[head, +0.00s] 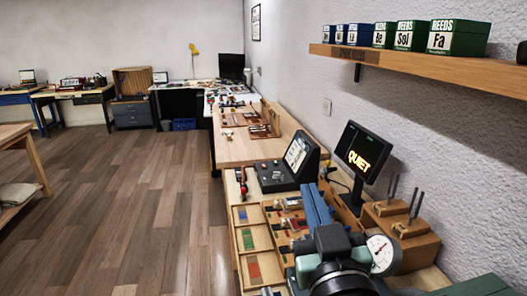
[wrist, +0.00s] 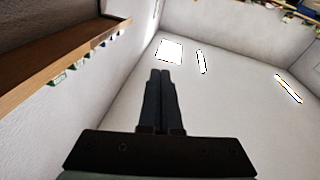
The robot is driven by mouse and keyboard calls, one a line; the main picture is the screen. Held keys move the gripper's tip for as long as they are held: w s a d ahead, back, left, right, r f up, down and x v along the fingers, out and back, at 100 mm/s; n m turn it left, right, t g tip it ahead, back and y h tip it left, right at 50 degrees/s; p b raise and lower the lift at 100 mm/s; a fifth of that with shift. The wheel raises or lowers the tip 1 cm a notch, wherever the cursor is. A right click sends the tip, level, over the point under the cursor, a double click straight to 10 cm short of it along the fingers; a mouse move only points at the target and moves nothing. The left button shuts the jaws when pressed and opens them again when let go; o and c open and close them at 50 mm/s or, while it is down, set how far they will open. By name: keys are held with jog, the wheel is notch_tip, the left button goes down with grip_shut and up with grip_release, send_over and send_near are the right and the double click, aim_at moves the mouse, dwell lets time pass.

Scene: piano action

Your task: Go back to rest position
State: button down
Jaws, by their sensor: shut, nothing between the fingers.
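My gripper (wrist: 160,76) shows in the wrist view with its two dark fingers together and nothing between them. It points toward the pale wall and ceiling, with no object touching it there. In the head view, a dark and pale green part of my arm (head: 338,262) is at the bottom, over the near end of the workbench (head: 240,152).
A wooden shelf (head: 420,68) with reed boxes (head: 458,38) runs along the right wall; its underside (wrist: 50,72) shows at the wrist view's left. A "QUIET" screen (head: 363,152), a round dial (head: 381,253) and compartment trays (head: 257,240) crowd the bench. The floor (head: 130,210) is open at left.

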jog(key=s+a+r+t, duration=0.2)
jog(key=s+r, duration=0.2)
jog(key=r, duration=0.4)
jog(key=s+a+r+m+t+h, duration=0.1)
jog(key=s+a+r+t, duration=0.1)
jog(key=r, duration=0.7)
jog(key=s+a+r+m+t, duration=0.1)
jog(key=s+a+r+t, duration=0.2)
jog(key=s+r, duration=0.4)
notch_tip(320, 180, up, 2)
jog(key=shift+r+t+p, duration=0.1)
jog(key=shift+t+p, duration=0.2)
jog(key=shift+p, duration=0.15)
jog(key=shift+a, duration=0.1)
